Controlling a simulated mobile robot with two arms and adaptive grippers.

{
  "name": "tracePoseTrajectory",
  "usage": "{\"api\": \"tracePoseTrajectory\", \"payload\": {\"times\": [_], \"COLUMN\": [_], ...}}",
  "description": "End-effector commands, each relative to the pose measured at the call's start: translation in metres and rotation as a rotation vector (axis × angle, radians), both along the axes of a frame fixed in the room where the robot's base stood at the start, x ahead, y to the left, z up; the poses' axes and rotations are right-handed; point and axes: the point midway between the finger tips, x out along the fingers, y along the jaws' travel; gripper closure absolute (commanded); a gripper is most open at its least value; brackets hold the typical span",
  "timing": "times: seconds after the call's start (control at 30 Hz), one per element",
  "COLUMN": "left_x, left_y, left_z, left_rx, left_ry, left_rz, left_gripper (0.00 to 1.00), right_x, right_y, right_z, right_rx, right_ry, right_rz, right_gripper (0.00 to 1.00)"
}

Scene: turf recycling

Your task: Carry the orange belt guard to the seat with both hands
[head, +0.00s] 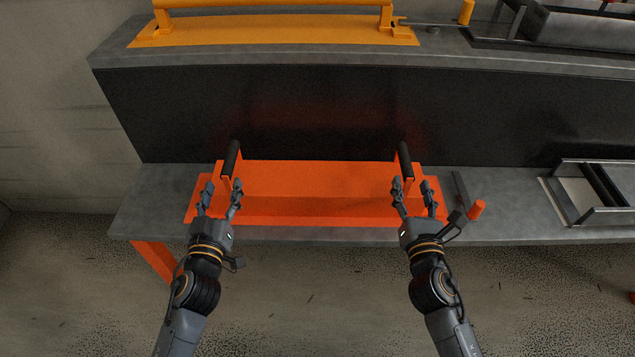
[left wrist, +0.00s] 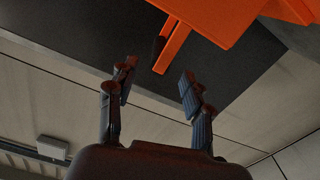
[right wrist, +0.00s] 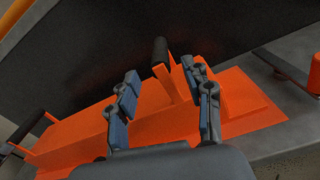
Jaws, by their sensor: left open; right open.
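The orange belt guard (head: 318,185) lies along the lower grey ledge, with an upright black-gripped handle near each end. Its left handle (head: 231,158) and right handle (head: 404,160) are both in the head view. My left gripper (head: 221,192) is open and empty, just in front of the left handle. In the left wrist view, that handle (left wrist: 174,46) is beyond the parted fingers. My right gripper (head: 412,192) is open in front of the right handle. In the right wrist view, that handle's black grip (right wrist: 160,54) appears between and beyond the fingers. I cannot tell which thing is the seat.
A yellow plate with a rail (head: 270,35) is on the upper grey ledge, above a dark vertical panel (head: 300,110). An orange-tipped peg (head: 477,209) is right of the guard. A metal frame (head: 590,212) sits further right. Bare ledge lies between them.

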Motion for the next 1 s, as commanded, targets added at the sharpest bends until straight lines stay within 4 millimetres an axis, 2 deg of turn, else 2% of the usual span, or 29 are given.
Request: {"api": "tracePoseTrajectory", "payload": {"times": [0.1,0.3,0.5,0.67,0.93,0.97,1.0], "left_x": [0.025,0.061,0.085,0.093,0.093,0.093,0.093], "left_y": [0.000,-0.001,-0.001,-0.002,-0.001,-0.001,-0.001], "left_z": [0.001,0.001,0.000,0.000,0.000,0.000,0.000], "left_rx": [0.004,0.003,0.001,0.001,0.001,0.001,0.001], "left_ry": [-0.003,-0.001,-0.001,0.000,0.001,0.000,0.001], "left_rz": [0.000,0.001,0.001,0.001,0.002,0.002,0.002], "left_gripper": [0.50,0.50,0.50,0.50,0.50,0.52,0.60], "right_x": [0.025,0.061,0.085,0.093,0.093,0.093,0.093], "right_y": [-0.001,-0.002,-0.002,-0.003,-0.002,-0.002,-0.002], "right_z": [0.001,0.001,0.001,0.000,0.000,0.000,0.000], "right_rx": [0.001,0.001,0.002,0.001,0.001,0.001,0.001], "right_ry": [-0.003,-0.001,-0.001,0.000,0.000,0.000,0.000], "right_rz": [-0.001,-0.001,-0.002,-0.001,-0.001,-0.001,-0.001], "right_gripper": [0.50,0.50,0.50,0.50,0.50,0.52,0.60]}}
